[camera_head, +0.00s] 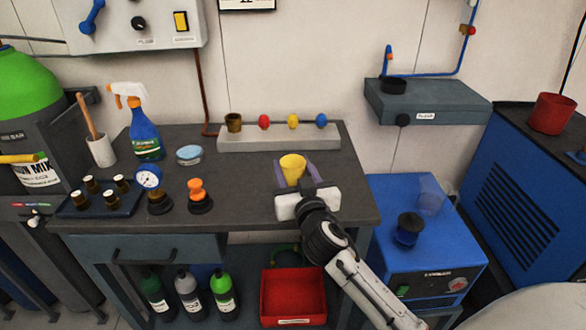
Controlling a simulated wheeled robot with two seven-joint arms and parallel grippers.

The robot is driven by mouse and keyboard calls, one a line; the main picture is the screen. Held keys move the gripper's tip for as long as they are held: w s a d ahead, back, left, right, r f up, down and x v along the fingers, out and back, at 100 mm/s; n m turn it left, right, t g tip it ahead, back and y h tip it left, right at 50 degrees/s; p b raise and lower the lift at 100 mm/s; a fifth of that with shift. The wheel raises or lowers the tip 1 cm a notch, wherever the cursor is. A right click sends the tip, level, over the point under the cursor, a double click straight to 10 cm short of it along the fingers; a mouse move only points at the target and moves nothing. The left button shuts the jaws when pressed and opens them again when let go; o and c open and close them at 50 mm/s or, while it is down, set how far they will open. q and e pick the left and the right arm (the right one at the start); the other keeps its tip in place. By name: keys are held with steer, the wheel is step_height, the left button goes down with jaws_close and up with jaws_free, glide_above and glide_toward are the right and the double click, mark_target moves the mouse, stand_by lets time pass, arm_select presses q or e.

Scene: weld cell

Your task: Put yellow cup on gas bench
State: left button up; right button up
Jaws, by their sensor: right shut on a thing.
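The yellow cup (292,166) is upright between the fingers of my right gripper (294,176), over the right half of the dark-topped bench (248,193). My right gripper is shut on the cup, and its arm comes in from the lower right. The cup's lower part is hidden by the gripper, so I cannot tell whether it touches the bench top. My left gripper is not in the picture.
Behind the cup is a grey block (278,140) with coloured knobs. To the left stand an orange-topped item (197,193), a gauge (150,182), a spray bottle (145,132) and a round tin (189,154).

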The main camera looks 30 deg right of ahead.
steer(key=shift+f, duration=0.25)
steer(key=o, duration=1.1)
steer(key=shift+r, duration=0.1)
steer(key=shift+o, duration=0.2)
steer(key=shift+r, duration=0.25)
steer(key=v, duration=0.5)
steer(key=b+v, duration=0.1)
steer(key=v, duration=0.5)
steer(key=shift+f, duration=0.2)
steer(key=shift+s+a+r, duration=0.15)
steer(key=shift+s+a, duration=0.05)
steer(key=shift+s, duration=0.25)
